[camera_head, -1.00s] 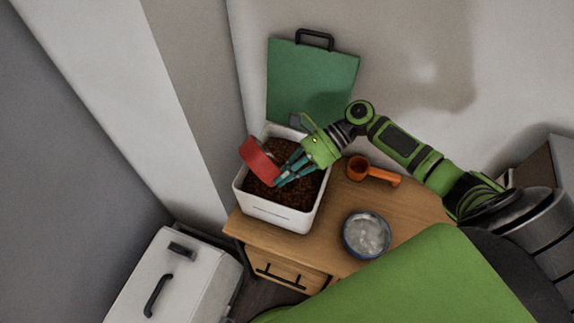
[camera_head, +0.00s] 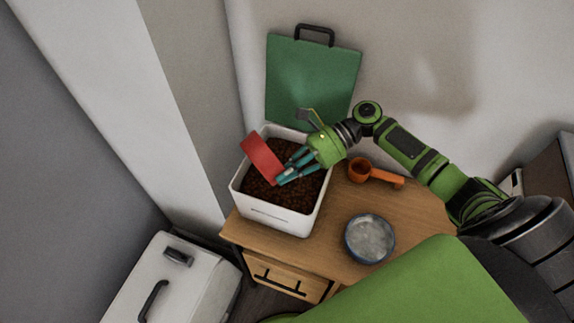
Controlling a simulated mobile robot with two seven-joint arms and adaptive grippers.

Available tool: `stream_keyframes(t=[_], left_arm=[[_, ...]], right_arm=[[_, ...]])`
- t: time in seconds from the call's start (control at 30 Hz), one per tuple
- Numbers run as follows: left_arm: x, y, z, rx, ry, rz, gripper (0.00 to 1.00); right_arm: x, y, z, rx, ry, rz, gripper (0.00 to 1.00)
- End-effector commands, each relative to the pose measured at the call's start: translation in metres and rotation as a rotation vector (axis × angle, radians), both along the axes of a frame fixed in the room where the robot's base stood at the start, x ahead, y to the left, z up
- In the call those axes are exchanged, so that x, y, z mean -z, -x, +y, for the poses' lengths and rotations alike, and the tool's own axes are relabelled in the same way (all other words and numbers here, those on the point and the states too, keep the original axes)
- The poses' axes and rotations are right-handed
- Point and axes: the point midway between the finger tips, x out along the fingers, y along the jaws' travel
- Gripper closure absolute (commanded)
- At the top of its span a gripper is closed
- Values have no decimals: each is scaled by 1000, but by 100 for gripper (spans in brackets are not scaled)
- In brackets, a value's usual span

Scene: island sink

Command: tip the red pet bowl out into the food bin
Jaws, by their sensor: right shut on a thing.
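The red pet bowl (camera_head: 262,158) is tilted steeply over the food bin, its red side facing me and its inside hidden. My right gripper (camera_head: 287,176) is shut on the bowl's edge, above the bin's opening. The food bin (camera_head: 272,217) is a white box full of brown pellets (camera_head: 272,191), standing on the wooden cabinet. Its green lid (camera_head: 312,80) with a black handle stands open behind it. My left gripper is not in view.
An orange scoop (camera_head: 372,173) lies on the wooden cabinet top (camera_head: 330,240) right of the bin. A blue-rimmed bowl with grey-white contents (camera_head: 369,238) stands nearer the front. A white lidded container (camera_head: 172,285) stands at the lower left. Walls close in behind and left.

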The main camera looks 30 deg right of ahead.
Motion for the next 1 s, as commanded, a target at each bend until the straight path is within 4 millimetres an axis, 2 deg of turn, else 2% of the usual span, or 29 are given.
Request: stream_keyframes(t=[1.0], left_arm=[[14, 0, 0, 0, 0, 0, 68]], right_arm=[[-2, -2, -14, 0, -113, 10, 100]])
